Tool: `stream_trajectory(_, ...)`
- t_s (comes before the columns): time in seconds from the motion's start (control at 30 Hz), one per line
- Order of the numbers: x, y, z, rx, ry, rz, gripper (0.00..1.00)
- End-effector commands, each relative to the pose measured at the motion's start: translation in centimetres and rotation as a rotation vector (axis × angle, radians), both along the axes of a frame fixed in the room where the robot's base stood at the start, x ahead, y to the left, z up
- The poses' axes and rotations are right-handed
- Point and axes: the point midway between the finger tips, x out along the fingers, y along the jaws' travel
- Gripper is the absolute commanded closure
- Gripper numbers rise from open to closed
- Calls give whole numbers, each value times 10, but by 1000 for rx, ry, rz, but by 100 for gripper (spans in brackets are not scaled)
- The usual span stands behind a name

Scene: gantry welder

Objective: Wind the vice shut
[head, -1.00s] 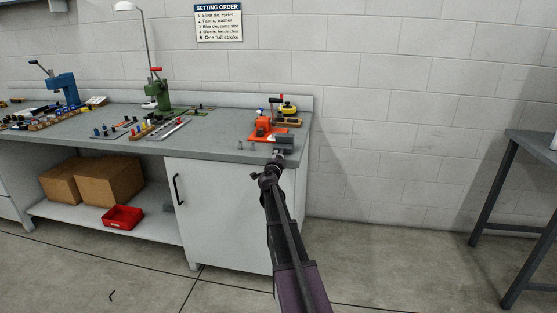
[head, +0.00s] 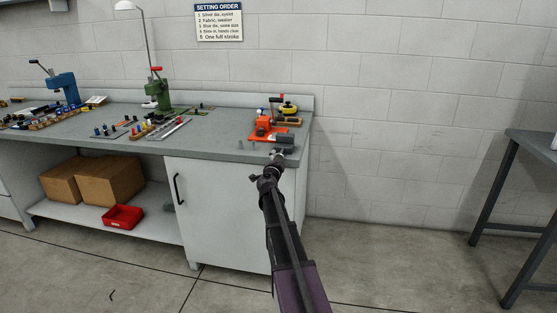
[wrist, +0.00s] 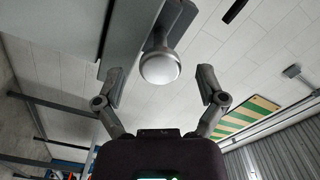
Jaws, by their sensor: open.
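A small grey block-like thing (head: 285,140), which looks like the vice, is at the front right corner of the bench, beside an orange tool. It is too small to make out its jaws or handle. My gripper (head: 279,153) is at the bench's front edge, just in front of it. In the wrist view my gripper (wrist: 160,76) is open, its two fingers spread to either side. A pale metal knob (wrist: 160,68) on the end of a grey bar lies between the fingertips, with gaps on both sides. Whether the vice is open or shut cannot be seen.
An orange tool (head: 264,127) and a yellow-and-black item (head: 288,108) stand behind the grey thing. A green press (head: 158,92) and small parts are further left on the bench (head: 225,148). A dark table (head: 527,145) stands at right. The floor between is clear.

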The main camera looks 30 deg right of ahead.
Motion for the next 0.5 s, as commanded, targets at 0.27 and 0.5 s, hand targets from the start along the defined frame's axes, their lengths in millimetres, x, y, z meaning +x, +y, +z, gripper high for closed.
stream_trajectory(0.27, -34, 32, 0, 0, 0, 2, 10)
stream_trajectory(0.5, -60, 56, 0, 0, 0, 1, 10)
